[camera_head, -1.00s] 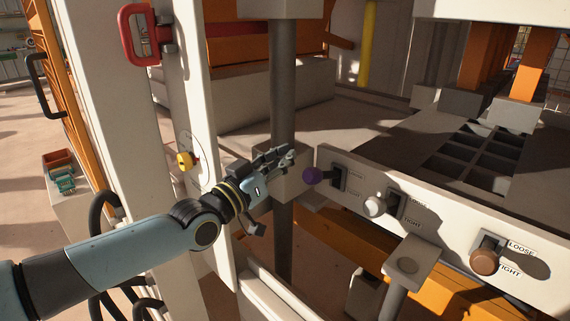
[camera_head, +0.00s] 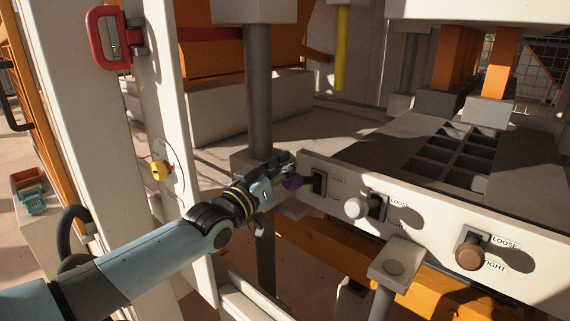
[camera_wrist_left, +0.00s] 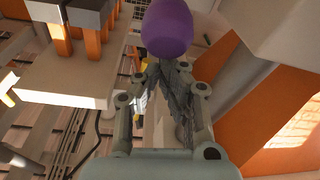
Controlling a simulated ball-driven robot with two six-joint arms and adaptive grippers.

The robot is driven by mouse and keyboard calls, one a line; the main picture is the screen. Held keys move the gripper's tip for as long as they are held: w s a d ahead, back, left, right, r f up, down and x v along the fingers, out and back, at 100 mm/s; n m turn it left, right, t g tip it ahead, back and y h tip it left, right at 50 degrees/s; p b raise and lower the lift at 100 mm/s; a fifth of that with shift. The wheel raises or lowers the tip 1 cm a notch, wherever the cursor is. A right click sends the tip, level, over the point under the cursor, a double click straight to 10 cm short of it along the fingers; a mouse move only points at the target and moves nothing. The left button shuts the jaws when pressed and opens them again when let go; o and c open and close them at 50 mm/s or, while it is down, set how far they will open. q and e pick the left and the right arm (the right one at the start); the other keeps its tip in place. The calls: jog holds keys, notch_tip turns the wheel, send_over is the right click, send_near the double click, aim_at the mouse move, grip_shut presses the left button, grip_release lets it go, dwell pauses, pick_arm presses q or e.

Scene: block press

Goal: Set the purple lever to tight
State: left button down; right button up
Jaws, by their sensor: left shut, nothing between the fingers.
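The purple lever (camera_head: 292,182) sticks out from the left end of the white panel, with a dark slot plate (camera_head: 319,182) beside it. Its labels are too small to read surely. My left gripper (camera_head: 284,163) is shut and empty, at the lever's knob and partly overlapping it in the head view. In the left wrist view the purple knob (camera_wrist_left: 167,27) shows large, just beyond the shut fingertips (camera_wrist_left: 170,68). I cannot tell whether they touch. My right gripper is not in view.
A white-knobbed lever (camera_head: 356,208) and a brown-knobbed lever (camera_head: 470,257) sit farther right on the panel (camera_head: 420,215), marked LOOSE above and TIGHT below. A grey post (camera_head: 259,100) stands just behind my gripper. A yellow knob (camera_head: 160,170) is at left.

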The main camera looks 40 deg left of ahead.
pick_arm(q)
notch_tip(320, 180, down, 14)
jog(key=s+n+t+b, duration=0.1)
jog(key=t+b, duration=0.6)
jog(key=b, duration=1.7)
jog(key=shift+s+a+t+y+b, duration=0.15)
jog(key=shift+s+t+y+b, duration=0.25)
jog(key=shift+s, duration=0.35)
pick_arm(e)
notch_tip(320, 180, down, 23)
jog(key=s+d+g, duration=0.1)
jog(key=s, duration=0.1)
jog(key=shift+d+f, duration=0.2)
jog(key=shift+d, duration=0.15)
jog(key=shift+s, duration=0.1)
pick_arm(q)
jog(key=shift+f, duration=0.1)
jog(key=s, duration=1.3)
